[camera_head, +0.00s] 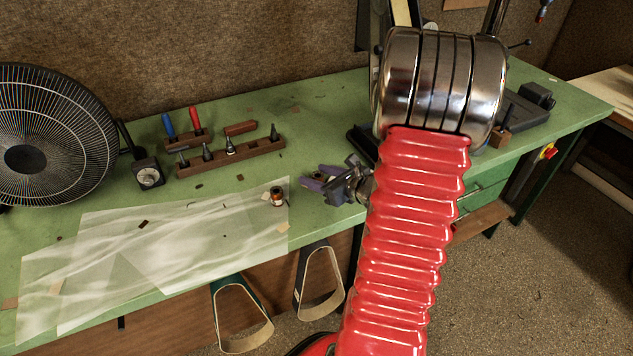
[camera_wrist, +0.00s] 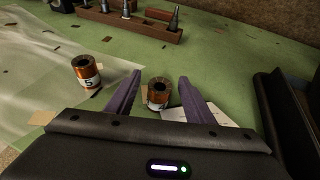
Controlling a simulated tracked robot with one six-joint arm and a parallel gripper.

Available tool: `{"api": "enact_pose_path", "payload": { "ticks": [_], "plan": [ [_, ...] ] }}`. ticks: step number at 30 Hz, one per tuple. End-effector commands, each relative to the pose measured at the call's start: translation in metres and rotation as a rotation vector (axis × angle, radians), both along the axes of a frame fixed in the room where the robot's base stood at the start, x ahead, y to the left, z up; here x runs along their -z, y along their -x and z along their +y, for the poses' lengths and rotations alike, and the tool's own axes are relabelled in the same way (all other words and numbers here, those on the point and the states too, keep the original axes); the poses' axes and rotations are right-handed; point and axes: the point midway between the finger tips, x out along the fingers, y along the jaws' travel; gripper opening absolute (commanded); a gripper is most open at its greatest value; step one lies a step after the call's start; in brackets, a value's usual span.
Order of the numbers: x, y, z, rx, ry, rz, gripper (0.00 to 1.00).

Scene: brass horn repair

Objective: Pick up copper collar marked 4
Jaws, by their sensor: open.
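My gripper (camera_wrist: 160,76) is open, its two purple fingers spread. In the wrist view a copper collar (camera_wrist: 159,92) with a dark bore and a pale label stands upright between the fingers, with a gap on each side. In the head view my gripper (camera_head: 325,184) is low over the bench, just right of a copper collar (camera_head: 276,196). The collar between the fingers cannot be made out there.
A translucent sheet (camera_head: 190,232) covers the bench's front left. A wooden tool rack (camera_head: 225,156) stands behind, with a gauge (camera_head: 148,174) and fan (camera_head: 45,135) to the left. Paper (camera_wrist: 205,117) lies beside the right finger. Two strap loops (camera_head: 240,315) hang below the front edge.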

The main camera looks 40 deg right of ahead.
Motion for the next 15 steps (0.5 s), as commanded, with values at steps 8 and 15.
{"api": "enact_pose_path", "payload": {
  "ticks": [8, 15],
  "plan": [
    [-0.0001, 0.0002, 0.0, 0.0, 0.0, 0.0, 0.48],
    [0.0, 0.0003, -0.0001, 0.0, 0.0, 0.0, 0.34]
  ]
}}
